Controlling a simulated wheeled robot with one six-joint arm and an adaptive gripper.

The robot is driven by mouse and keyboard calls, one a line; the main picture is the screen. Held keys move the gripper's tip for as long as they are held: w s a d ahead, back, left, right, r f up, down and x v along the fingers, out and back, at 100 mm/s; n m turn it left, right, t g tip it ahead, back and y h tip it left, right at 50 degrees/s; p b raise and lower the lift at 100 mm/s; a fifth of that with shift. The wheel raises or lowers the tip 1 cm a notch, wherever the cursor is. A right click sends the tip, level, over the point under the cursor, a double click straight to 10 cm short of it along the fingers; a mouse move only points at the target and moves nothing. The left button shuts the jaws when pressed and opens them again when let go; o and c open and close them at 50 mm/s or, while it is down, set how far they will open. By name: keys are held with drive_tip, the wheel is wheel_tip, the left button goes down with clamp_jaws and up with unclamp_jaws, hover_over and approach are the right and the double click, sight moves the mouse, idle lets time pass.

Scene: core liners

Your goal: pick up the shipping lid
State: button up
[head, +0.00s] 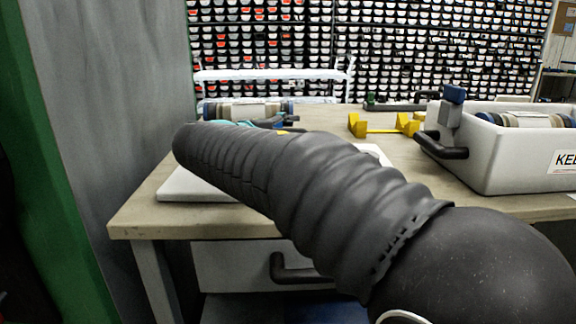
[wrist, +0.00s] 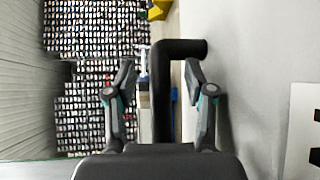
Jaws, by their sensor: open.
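The shipping lid (head: 190,187) appears to be the flat white slab lying on the table in the head view, largely hidden behind my arm. In the wrist view a broad white surface (wrist: 250,60), apparently the lid, fills the right side. A bent black handle (wrist: 164,95) stands at its edge. My gripper (wrist: 160,68) is open, with one finger on each side of the handle. I see gaps between the fingers and the handle; the handle's near end is hidden by the gripper body. In the head view my arm hides most of the gripper.
A white crate (head: 500,165) with a black handle, blue latch and core liners stands at the right of the table (head: 140,215). A yellow bracket (head: 385,128) lies behind the arm. A core liner (head: 245,110) is at the back left. A grey panel (head: 110,90) is close on the left.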

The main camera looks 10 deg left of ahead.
drive_tip(key=shift+w+d, duration=0.1)
drive_tip(key=shift+w, duration=0.1)
clamp_jaws()
